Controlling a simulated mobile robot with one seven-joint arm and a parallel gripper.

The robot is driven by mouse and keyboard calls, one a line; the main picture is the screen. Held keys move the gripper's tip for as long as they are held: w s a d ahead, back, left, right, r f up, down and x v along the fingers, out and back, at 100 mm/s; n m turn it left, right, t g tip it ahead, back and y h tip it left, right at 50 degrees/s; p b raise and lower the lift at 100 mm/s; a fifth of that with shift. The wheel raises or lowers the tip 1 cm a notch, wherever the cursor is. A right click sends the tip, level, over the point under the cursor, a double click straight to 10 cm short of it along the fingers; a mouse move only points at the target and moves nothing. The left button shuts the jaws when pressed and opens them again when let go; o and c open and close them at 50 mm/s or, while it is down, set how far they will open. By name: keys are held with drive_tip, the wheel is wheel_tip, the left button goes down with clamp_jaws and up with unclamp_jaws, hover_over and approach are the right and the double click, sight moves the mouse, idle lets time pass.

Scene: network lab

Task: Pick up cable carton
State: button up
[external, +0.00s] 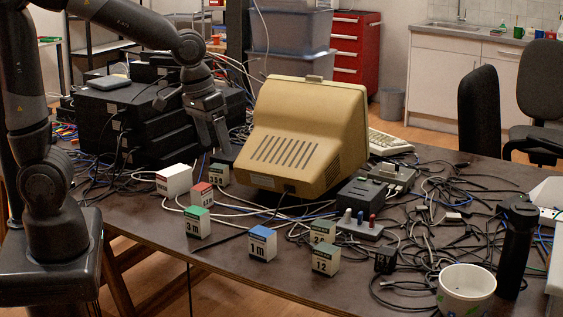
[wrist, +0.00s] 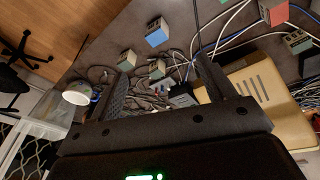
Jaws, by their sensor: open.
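Several small cable cartons with coloured tops stand on the dark table. A white one with a red mark (external: 174,180), a red one (external: 202,195), a green 3m one (external: 198,222) and a blue 1m one (external: 262,243) show in the external view. Green-topped ones (external: 326,258) stand to the right; another (external: 219,174) stands below my gripper (external: 219,146). I cannot tell which carton is meant. The wrist view shows the blue carton (wrist: 157,32) and a red one (wrist: 273,12). My gripper (wrist: 163,78) is open and empty, above the table beside the monitor.
A beige monitor (external: 300,140) stands just right of my gripper. Black stacked equipment (external: 140,125) is at the left. Loose cables cover much of the table. A power strip (external: 360,229), a white cup (external: 466,290) and a black bottle (external: 515,250) are at the right.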

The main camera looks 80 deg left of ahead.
drive_tip(key=w+f+n+g, duration=0.1)
drive_tip(key=w+f+n, duration=0.1)
drive_tip(key=w+f, duration=0.45)
drive_tip(key=n+g, duration=0.2)
hover_over(262, 230)
wheel_tip(262, 230, down, 8)
drive_tip(key=shift+d+f, duration=0.1)
wheel_tip(262, 230, down, 11)
drive_tip(key=shift+f, duration=0.1)
drive_tip(key=shift+c, duration=0.3)
drive_tip(key=c, duration=1.1)
